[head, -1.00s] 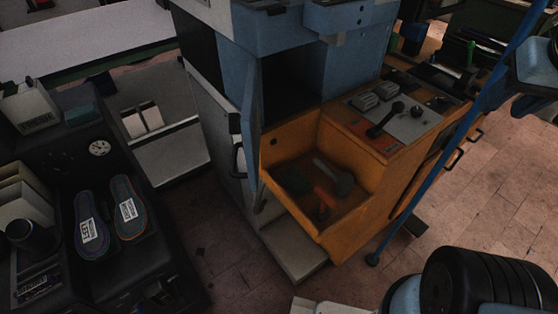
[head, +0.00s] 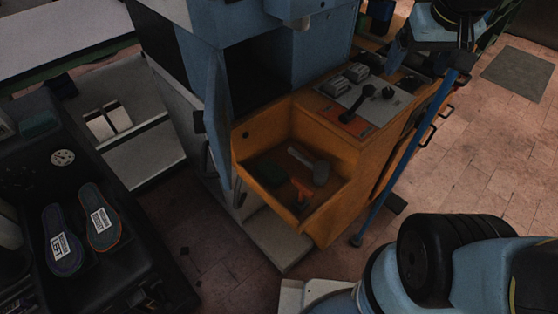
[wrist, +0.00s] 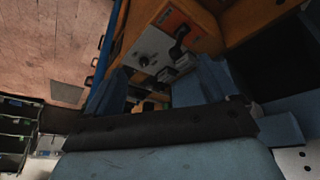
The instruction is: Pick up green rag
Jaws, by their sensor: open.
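A small dark green cloth-like thing (head: 268,173), which looks like the green rag, lies in the open orange drawer bin (head: 330,205), at its left side. Its folds are too dark to make out. Beside it lie a grey-headed hammer (head: 318,172) and an orange-handled tool (head: 300,192). My gripper (wrist: 148,82) shows in the wrist view with its blue fingers apart and nothing seen between them. It faces the bench and control panel. In the head view my arm's end is at the upper right, beyond and above the bin. The rag does not show in the wrist view.
A control panel (head: 365,98) with levers stands right of the bin. A blue pole (head: 385,190) rises beside the machine. An open blue door (head: 215,135) is left of the bin. Insoles (head: 101,217) and another dark green item (head: 38,123) lie on the left bench.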

